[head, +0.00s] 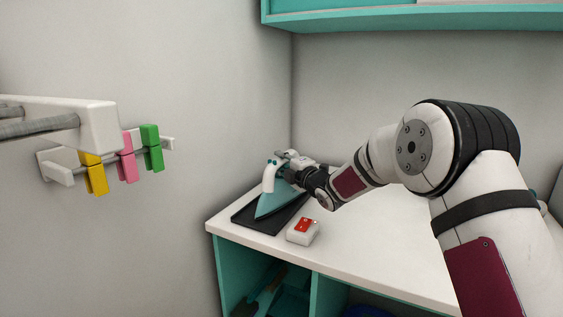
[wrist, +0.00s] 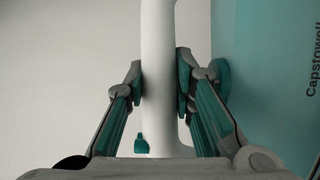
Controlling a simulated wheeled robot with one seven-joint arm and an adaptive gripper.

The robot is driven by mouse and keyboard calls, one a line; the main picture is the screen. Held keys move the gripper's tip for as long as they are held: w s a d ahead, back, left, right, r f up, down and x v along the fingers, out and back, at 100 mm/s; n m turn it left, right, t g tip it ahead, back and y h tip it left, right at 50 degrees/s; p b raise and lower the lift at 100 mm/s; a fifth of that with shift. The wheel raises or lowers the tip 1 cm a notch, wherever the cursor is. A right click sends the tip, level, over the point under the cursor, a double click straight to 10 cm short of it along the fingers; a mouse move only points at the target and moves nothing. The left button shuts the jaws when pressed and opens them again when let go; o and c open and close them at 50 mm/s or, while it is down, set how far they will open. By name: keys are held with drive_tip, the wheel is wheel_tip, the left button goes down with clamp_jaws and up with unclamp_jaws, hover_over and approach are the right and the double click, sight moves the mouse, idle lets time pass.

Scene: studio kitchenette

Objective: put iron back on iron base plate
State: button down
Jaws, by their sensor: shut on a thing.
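The teal and white iron (head: 272,203) is at the back left of the white counter, on or just over the black base plate (head: 245,216); I cannot tell whether it touches the plate. My gripper (head: 286,172) reaches it from the right. In the wrist view, the two fingers of my gripper (wrist: 160,88) are shut on the white handle of the iron (wrist: 158,50), one on each side. Part of the teal body with lettering shows at the right of that view. The arm's end hides part of the iron in the head view.
A white box with a red top (head: 303,231) stands on the counter just in front of the base plate. The counter (head: 370,245) is clear to the right of it. A wall rail with yellow, pink and green clips (head: 126,158) is at the left. A teal cabinet (head: 400,16) hangs above.

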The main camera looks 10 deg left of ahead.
drive_tip(key=shift+r, duration=0.3)
drive_tip(key=c, duration=1.3)
unclamp_jaws()
drive_tip(key=shift+f, duration=0.4)
drive_tip(key=s+d+r+m+g+h+p, duration=0.1)
drive_tip(key=s+d+r+m+h+p, duration=0.35)
drive_tip(key=s+d, duration=0.85)
drive_tip(key=s+d+r+m+g+h+p, duration=0.1)
drive_tip(key=s+d+r+m+h, duration=0.55)
drive_tip(key=s+d+m, duration=0.55)
drive_tip(key=s+d+m+g+p, duration=0.1)
drive_tip(key=s+m+g, duration=0.1)
drive_tip(key=s, duration=1)
drive_tip(key=s+d+m+g+p, duration=0.2)
drive_tip(key=s+m+g, duration=0.1)
drive_tip(key=s, duration=0.9)
drive_tip(key=s+d+f+m+g+p, duration=0.1)
drive_tip(key=s+d+m+g+p, duration=0.1)
drive_tip(key=s, duration=1)
drive_tip(key=shift+s+d+m+g, duration=0.2)
drive_tip(key=shift+m+g, duration=0.3)
drive_tip(key=shift+m, duration=0.75)
